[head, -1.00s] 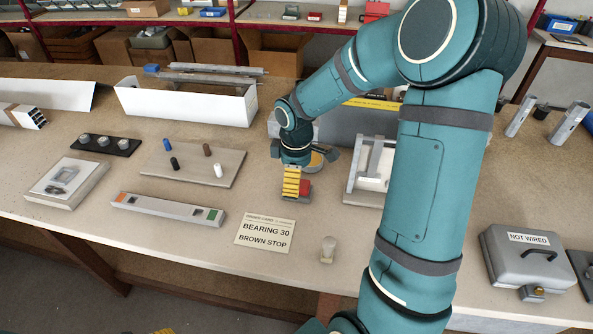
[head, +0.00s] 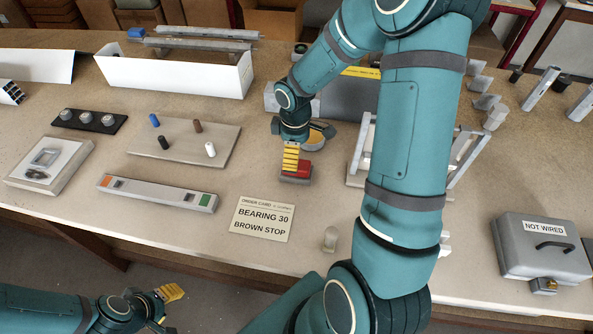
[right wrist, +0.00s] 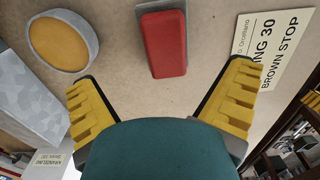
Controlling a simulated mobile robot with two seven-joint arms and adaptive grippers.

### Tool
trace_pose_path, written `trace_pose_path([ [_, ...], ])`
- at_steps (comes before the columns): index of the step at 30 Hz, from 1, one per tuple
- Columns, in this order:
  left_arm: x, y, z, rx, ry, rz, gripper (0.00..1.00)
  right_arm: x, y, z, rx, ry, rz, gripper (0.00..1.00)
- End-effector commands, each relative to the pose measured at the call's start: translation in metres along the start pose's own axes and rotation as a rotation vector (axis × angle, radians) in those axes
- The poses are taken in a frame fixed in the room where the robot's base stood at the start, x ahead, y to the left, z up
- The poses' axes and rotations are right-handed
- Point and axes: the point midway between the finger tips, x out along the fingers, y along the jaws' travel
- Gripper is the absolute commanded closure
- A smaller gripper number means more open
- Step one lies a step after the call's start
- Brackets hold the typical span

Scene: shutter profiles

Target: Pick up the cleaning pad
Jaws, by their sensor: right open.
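A red block with a grey base, which I take to be the cleaning pad (head: 299,168), lies on the workbench behind the order card. My right gripper (head: 291,158) points down just over it, its yellow fingers partly hiding it in the head view. In the right wrist view the red pad (right wrist: 163,43) lies ahead of the widely spread fingers of the right gripper (right wrist: 160,82), with nothing between them. My left gripper (head: 170,293), with yellow fingers, is low at the left, in front of the bench; its opening is unclear.
A round grey dish with an orange top (right wrist: 62,42) lies close beside the pad; a grey block stands behind it. The order card (head: 262,219) and a small pale peg (head: 330,239) are in front. A pegged board (head: 184,143) lies left, a grey case (head: 540,250) right.

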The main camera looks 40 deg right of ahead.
Motion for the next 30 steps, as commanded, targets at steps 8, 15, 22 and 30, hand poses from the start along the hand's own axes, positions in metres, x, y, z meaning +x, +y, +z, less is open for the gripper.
trace_pose_path([
  [8,0.004,-0.001,0.002,0.002,-0.004,0.001,0.53,0.021,-0.003,0.002,-0.001,-0.002,-0.002,0.00],
  [15,0.010,-0.004,0.005,0.003,-0.010,0.001,0.53,0.055,-0.008,0.005,-0.002,-0.001,-0.002,0.00],
  [22,0.011,-0.004,0.006,0.004,-0.013,0.002,0.53,0.065,-0.008,0.005,0.000,0.000,0.000,0.00],
  [30,0.011,-0.004,0.006,0.004,-0.012,0.002,0.53,0.064,-0.008,0.005,0.000,0.000,0.000,0.42],
])
